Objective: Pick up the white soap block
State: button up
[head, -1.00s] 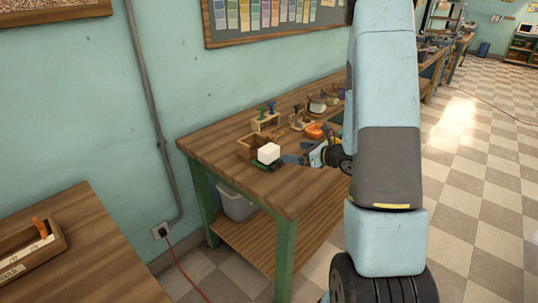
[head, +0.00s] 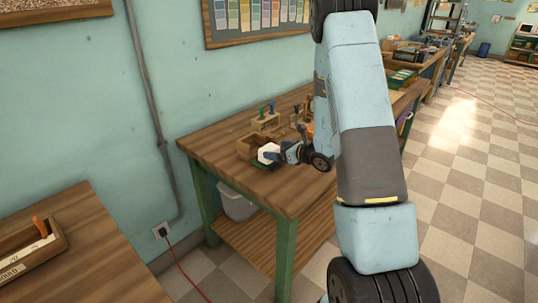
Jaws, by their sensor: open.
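The white soap block (head: 268,152) sits near the front left part of the wooden workbench, on a small dark green base, beside a wooden box. My gripper (head: 273,156) is open and comes in from the right, low over the bench. My arm hides much of the bench to the right.
The wooden box (head: 249,145) stands just behind and left of the block. A small rack with green and blue tools (head: 266,117) is farther back. A grey bin (head: 238,205) is on the lower shelf. The bench's front left corner is clear.

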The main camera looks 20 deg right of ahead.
aim_at(271, 149)
jog(key=x, duration=0.3)
jog(key=shift+w+a+f, duration=0.2)
jog(key=shift+w, duration=0.1)
jog(key=c, duration=0.9)
